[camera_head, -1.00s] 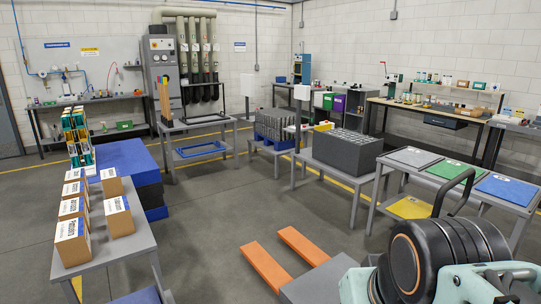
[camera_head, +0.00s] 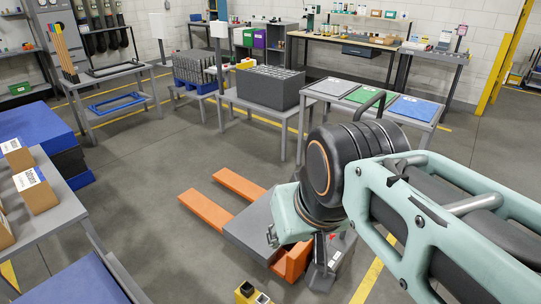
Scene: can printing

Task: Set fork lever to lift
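The pallet truck has two orange forks (camera_head: 215,204) low over the floor, and its grey deck (camera_head: 250,238) lies behind them. Its upright part is mostly hidden behind my arm, with a dark foot section (camera_head: 322,262) showing below. A black loop handle (camera_head: 371,104) sticks up just beyond my arm's large dark joint and looks like the truck's handle. I cannot make out the fork lever or its setting.
A table with grey, green and blue panels (camera_head: 408,106) stands beyond my arm. A cardboard-box table (camera_head: 60,213) is at left. A yellow-and-black object (camera_head: 252,293) is at the bottom edge. Open floor lies left of the forks.

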